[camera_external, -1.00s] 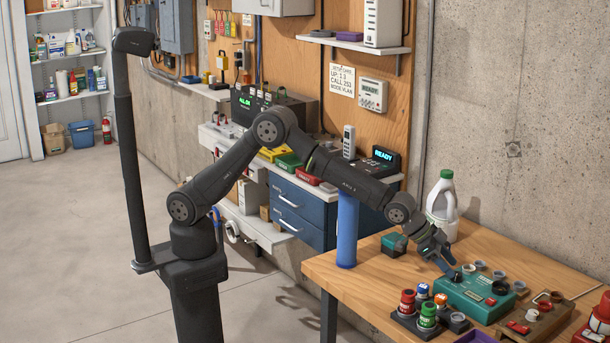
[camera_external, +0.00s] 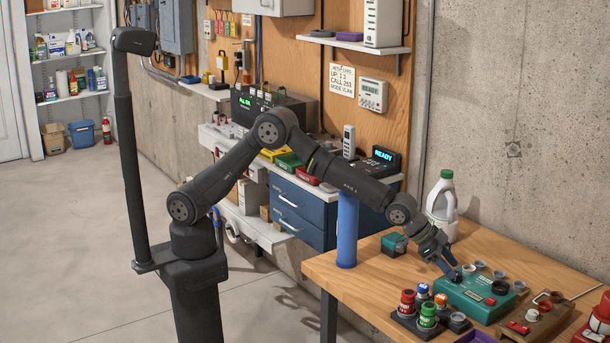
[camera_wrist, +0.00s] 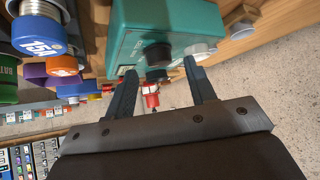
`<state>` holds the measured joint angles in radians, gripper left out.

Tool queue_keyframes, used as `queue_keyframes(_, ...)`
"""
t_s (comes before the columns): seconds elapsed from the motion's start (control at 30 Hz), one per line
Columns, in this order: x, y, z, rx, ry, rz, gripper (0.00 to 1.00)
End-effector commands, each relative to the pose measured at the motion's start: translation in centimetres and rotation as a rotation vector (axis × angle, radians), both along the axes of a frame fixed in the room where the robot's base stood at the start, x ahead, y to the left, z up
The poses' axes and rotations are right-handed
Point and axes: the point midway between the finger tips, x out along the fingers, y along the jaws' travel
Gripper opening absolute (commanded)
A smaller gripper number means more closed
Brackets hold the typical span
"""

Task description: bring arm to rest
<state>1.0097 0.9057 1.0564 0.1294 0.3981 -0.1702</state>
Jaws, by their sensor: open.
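My gripper (camera_external: 449,269) is over the wooden table at the left end of a teal box (camera_external: 478,297) with several round knobs on top. In the wrist view my gripper (camera_wrist: 160,80) has its two dark fingers spread apart with nothing held between them. The teal box (camera_wrist: 150,35) fills the upper middle of that view, with a dark knob (camera_wrist: 157,55) showing between and beyond the fingertips. Whether a finger touches the box cannot be told.
Left of the box stands a black holder with red (camera_external: 407,302) and green (camera_external: 428,315) capped cylinders. A blue upright cylinder (camera_external: 347,230) stands at the table's left corner. A brown box (camera_external: 535,315) lies to the right.

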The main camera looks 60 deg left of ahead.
Motion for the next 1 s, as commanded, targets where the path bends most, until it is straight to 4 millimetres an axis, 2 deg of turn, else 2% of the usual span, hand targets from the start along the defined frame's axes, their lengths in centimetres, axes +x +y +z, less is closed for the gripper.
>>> queue_keyframes(0.9, -5.9, 8.0, 10.1, -0.002, -0.001, -0.001, 0.50)
queue_keyframes(1.0, -6.4, 8.7, 10.7, 0.001, 0.001, 0.000, 0.50)
